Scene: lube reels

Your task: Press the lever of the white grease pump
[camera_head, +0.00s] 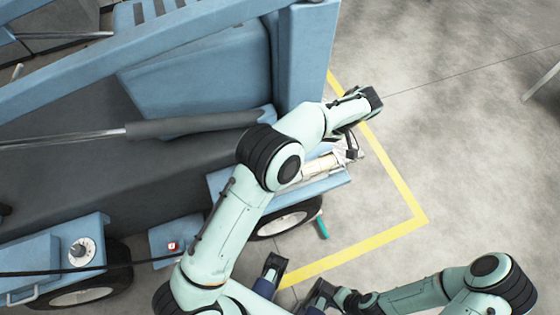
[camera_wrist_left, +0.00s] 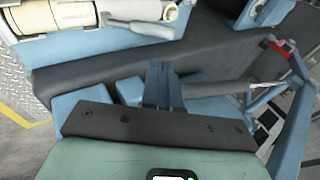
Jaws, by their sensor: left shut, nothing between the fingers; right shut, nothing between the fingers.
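The white grease pump (camera_head: 322,166) is a pale cylinder lying along the blue machine's edge, partly covered by my left arm in the head view. It also shows at the top left of the left wrist view (camera_wrist_left: 85,16). In the head view my left arm reaches over the pump. My right gripper (camera_head: 338,298) is low, near the bottom edge, shut and empty, away from the pump.
The blue machine (camera_head: 190,80) with its dark deck fills the left. A wheel (camera_head: 285,220) stands below the pump's shelf. A knob (camera_head: 82,252) and a red switch (camera_head: 172,246) are at lower left. A yellow floor line (camera_head: 395,185) borders the machine; the floor to its right is mostly clear.

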